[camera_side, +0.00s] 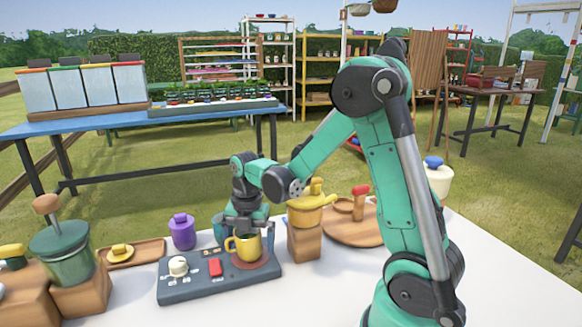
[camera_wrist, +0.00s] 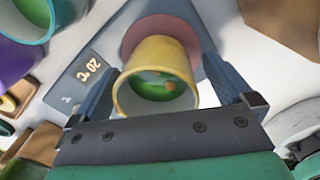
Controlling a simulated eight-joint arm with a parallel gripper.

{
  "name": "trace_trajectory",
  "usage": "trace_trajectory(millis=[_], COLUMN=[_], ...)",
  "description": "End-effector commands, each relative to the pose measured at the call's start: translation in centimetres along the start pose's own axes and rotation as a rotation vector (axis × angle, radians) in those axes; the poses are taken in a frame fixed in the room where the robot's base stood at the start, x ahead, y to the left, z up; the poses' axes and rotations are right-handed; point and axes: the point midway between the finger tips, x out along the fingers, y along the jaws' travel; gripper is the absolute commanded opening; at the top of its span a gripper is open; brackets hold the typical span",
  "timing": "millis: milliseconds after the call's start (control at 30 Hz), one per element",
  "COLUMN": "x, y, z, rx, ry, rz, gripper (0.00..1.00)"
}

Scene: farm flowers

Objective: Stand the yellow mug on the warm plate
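The yellow mug (camera_side: 247,248) is upright on the round reddish disc of the warm plate (camera_side: 263,264), a flat blue-grey device with a white knob and a red switch. In the wrist view the mug (camera_wrist: 160,55) holds green contents with orange bits. Its base is over the pink-red disc (camera_wrist: 133,36), and a "20 °C" display shows on the warm plate (camera_wrist: 75,85). My gripper (camera_side: 245,226) is just above the mug. In the wrist view its fingers (camera_wrist: 165,92) are spread either side of the mug, with gaps visible.
A purple jar (camera_side: 182,232) and a teal cup (camera_side: 218,228) stand behind the plate. A yellow pot (camera_side: 311,210) on a wooden block is close on the right. A green canister (camera_side: 64,255) and a wooden tray (camera_side: 148,250) are left. White table is clear in front.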

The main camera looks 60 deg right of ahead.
Motion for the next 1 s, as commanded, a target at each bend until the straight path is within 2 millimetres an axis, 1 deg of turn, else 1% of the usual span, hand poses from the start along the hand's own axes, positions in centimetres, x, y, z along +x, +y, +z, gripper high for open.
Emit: trace_trajectory(millis=[167,267,367,600,800,900,1000], x=[-0.1,-0.7,-2.0,-6.7,-10.1,-11.2,-11.9], y=[0.0,0.0,0.0,-0.1,0.0,0.0,0.0], z=[0.0,0.0,0.0,-0.1,0.0,0.0,0.0], rx=[0.000,0.000,0.000,0.000,0.000,0.000,0.000], ry=[0.000,0.000,0.000,0.000,0.000,0.000,0.000], rz=[0.000,0.000,0.000,0.000,0.000,0.000,0.000], gripper=[1.00,1.00,1.00,1.00,1.00,1.00,1.00])
